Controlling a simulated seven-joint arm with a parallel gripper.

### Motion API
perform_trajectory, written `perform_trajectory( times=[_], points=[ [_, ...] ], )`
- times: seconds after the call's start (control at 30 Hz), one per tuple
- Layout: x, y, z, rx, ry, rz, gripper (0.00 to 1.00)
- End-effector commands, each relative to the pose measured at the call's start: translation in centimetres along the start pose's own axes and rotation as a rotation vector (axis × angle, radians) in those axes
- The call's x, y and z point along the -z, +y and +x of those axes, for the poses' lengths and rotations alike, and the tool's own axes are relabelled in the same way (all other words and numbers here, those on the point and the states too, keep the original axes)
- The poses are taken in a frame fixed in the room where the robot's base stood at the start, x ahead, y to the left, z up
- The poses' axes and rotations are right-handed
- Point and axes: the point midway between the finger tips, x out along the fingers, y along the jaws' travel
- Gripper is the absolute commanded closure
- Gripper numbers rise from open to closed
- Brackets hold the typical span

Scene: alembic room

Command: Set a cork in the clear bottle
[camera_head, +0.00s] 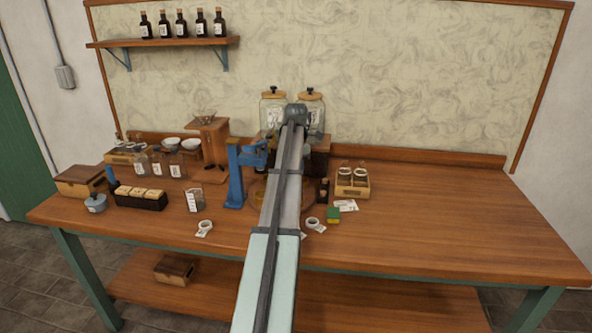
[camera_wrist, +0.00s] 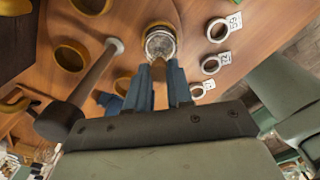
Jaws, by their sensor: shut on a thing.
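In the wrist view, my gripper (camera_wrist: 165,74) has its two blue fingers on either side of a small tan piece, which looks like the cork (camera_wrist: 160,96). A round clear glass vessel, which looks like the clear bottle (camera_wrist: 160,42), is seen from above just past the fingertips. I cannot tell whether the cork touches it. In the head view, my own arm hides the gripper, the cork and whatever stands directly behind it. A small clear labelled bottle (camera_head: 194,198) stands to the left on the bench, apart from my arm.
A blue stand (camera_head: 236,178) is close left of my arm. White rings with tags (camera_head: 204,226) lie near the bench front. The bench's right end (camera_head: 470,220) is clear.

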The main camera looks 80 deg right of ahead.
Motion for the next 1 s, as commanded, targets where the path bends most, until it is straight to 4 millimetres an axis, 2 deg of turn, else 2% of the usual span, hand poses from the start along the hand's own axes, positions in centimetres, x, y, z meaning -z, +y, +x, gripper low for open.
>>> perform_trajectory(
  times=[0.97, 1.0],
  points=[
    [0.01, -0.01, 0.43, 0.0, 0.0, 0.0, 1.0],
    [0.01, -0.01, 0.43, 0.0, 0.0, 0.0, 0.78]
  ],
)
